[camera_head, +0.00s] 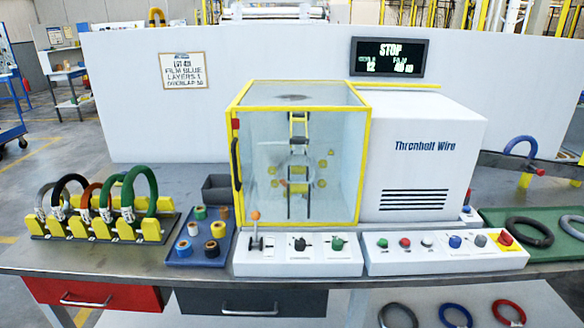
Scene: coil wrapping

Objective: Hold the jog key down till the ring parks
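The wrapping machine has a clear cabin with a yellow frame (366,150), and its door looks shut. Inside, a pale ring (297,172) shows faintly among yellow rollers; glare blurs its exact pose. The left control panel (275,263) in front carries an orange-topped lever (255,230), a black knob (300,243) and a green knob (338,243). The right control panel (440,263) has several coloured buttons, among them a blue button (455,241) and a red-on-yellow stop button (505,237). Labels are too small to read, so I cannot tell which is the jog key. Neither gripper shows.
The display (389,57) reads STOP. A rack of coloured rings (97,229) and a blue tray of tape rolls (174,251) stand left. The bench front edge is mostly clear.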

